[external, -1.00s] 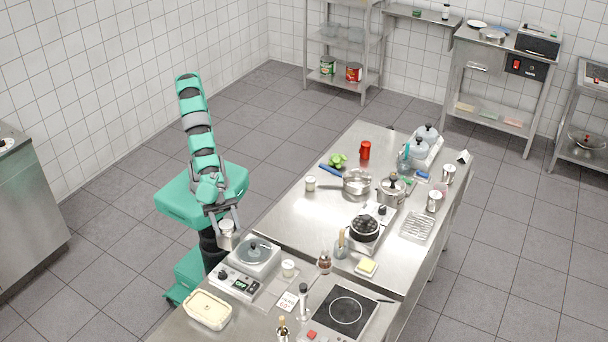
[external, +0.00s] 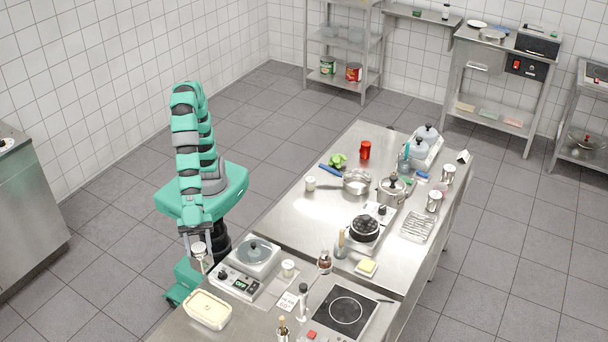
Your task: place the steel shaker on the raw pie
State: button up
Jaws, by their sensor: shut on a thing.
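My gripper (external: 195,235) is shut on the steel shaker (external: 199,251), which hangs between its fingers. The shaker is held in the air just left of the hot plate unit, near the left edge of the front counter. The raw pie (external: 208,309) is a pale, rectangular dish at the front left of the counter. It lies below the shaker in the picture, clearly apart from it. The pie's top is uncovered.
A hot plate unit with a lidded pan (external: 254,250) stands right of the shaker. A small white-topped jar (external: 288,268), a brown bottle (external: 325,262), a tall steel bottle (external: 303,299) and an induction hob (external: 346,310) stand farther right. Counter (external: 255,317) right of the pie is bare.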

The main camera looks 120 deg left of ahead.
jog(key=shift+d+r+x, duration=0.15)
jog(key=shift+x, duration=3.3)
jog(key=shift+d+r+x, duration=0.1)
jog(key=shift+d+x, duration=0.05)
jog(key=shift+x, duration=3.35)
jog(key=shift+s+f, duration=0.15)
jog(key=o, duration=1.1)
jog(key=shift+v, duration=6.05)
